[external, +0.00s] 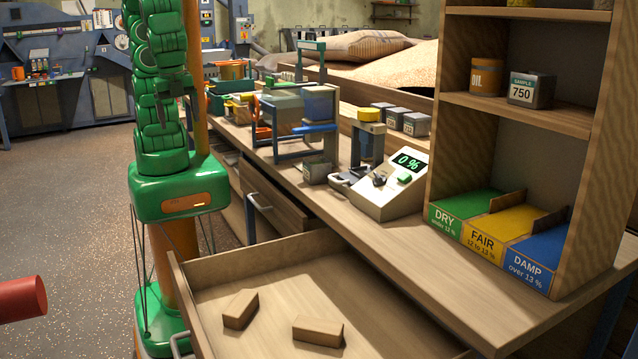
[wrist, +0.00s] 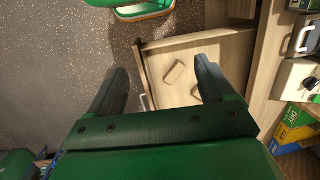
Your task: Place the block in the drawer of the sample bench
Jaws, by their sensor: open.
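The front drawer (external: 270,260) of the bench is pulled open. Two small wooden blocks lie apart on its floor: a left block (external: 240,308) and a right block (external: 318,331). In the wrist view the drawer (wrist: 190,42) lies below my gripper (wrist: 162,66), which is open with nothing in its jaws. One block (wrist: 176,72) shows between the fingers, well beneath them. The other block (wrist: 196,93) is beside the right finger and partly covered by it.
A second drawer (external: 280,212) further along is partly open. On the bench top stand a moisture meter (external: 392,187) and a wooden shelf (external: 600,130) with DRY, FAIR and DAMP bays. A red cylinder (external: 20,299) juts in at left. Open floor (external: 65,220) lies left.

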